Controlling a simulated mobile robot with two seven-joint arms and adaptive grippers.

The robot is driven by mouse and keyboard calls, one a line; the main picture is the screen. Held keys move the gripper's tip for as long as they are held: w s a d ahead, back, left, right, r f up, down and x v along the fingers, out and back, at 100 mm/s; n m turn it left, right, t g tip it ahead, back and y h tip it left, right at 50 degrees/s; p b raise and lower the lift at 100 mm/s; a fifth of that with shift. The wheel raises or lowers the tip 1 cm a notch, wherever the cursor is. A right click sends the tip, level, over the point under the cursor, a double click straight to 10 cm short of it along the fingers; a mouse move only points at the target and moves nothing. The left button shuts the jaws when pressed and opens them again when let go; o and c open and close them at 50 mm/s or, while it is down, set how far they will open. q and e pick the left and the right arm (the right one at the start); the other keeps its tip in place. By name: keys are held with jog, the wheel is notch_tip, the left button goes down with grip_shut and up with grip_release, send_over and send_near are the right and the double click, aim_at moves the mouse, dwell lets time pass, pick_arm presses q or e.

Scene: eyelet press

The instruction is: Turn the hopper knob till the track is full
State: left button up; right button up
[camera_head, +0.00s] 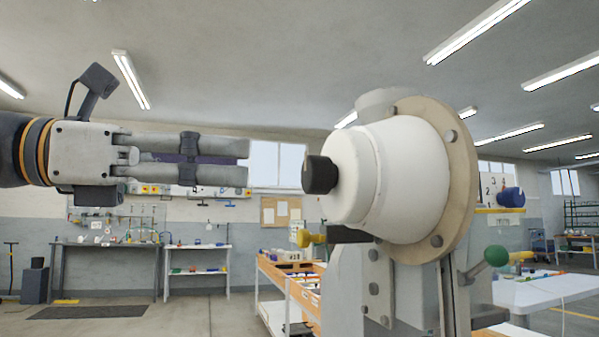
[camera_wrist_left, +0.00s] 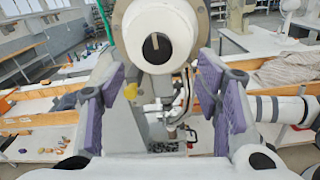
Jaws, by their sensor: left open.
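The hopper (camera_head: 395,178) is a white rounded drum on a beige round flange. Its black knob (camera_head: 320,174) sticks out from the left face. In the left wrist view the knob (camera_wrist_left: 157,48) shows face-on with a white mark, above the space between my fingers. My left gripper (camera_head: 248,161) points at the knob from the left, open and empty, with a gap between fingertips and knob. Its purple pads (camera_wrist_left: 165,98) are spread apart in the wrist view. The track (camera_head: 449,300) seems to be the narrow upright strip below the flange; its fill cannot be told. My right gripper does not show.
A green ball-ended lever (camera_head: 496,256) stands right of the press. A cart with orange edges (camera_head: 287,283) stands behind the press. A white table (camera_head: 543,293) is at right. The air between gripper and knob is clear.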

aim_at(306, 172)
pick_arm(q)
jog(key=x, duration=0.8)
jog(key=shift+w+f, duration=0.25)
jog(key=shift+w+d, duration=0.15)
jog(key=shift+d, duration=0.4)
jog(key=c, duration=1.2)
jog(key=shift+o, duration=0.2)
